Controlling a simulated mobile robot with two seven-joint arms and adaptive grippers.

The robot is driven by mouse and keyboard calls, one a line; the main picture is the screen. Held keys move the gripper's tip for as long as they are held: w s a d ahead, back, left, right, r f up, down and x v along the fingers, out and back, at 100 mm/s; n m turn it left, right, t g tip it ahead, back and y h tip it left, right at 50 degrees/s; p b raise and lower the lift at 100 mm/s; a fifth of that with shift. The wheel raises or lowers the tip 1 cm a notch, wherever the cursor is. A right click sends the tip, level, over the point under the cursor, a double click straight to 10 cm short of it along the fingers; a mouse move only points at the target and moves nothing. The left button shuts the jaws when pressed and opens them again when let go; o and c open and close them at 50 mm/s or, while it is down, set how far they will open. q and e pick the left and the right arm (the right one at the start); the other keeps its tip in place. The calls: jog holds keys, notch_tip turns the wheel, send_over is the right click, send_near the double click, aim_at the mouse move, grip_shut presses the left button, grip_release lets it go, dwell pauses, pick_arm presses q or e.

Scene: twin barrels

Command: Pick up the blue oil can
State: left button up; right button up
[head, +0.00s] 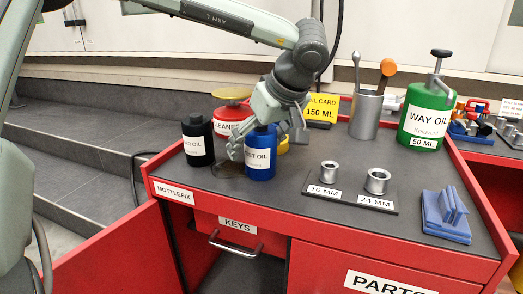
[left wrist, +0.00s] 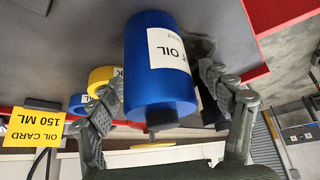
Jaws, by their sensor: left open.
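The blue oil can (head: 261,163), its white label partly covered, stands upright on the dark top of the red workbench. My left gripper (head: 266,132) comes down over it from above and behind, with open fingers on either side of it. In the left wrist view the blue can (left wrist: 150,95) shows between the two spread fingers of my left gripper (left wrist: 160,88). I cannot tell whether a finger touches it. My right gripper is not in view.
A black can (head: 197,142) stands close on the left, and a red cleaner can (head: 230,118) behind. A yellow can (left wrist: 103,76) is beside the blue one.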

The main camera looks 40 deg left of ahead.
pick_arm(q)
jog(key=shift+x, duration=0.8)
jog(key=shift+c, duration=0.6)
jog(key=c, duration=1.5)
jog(key=shift+r, duration=0.1)
jog(key=shift+c, duration=0.2)
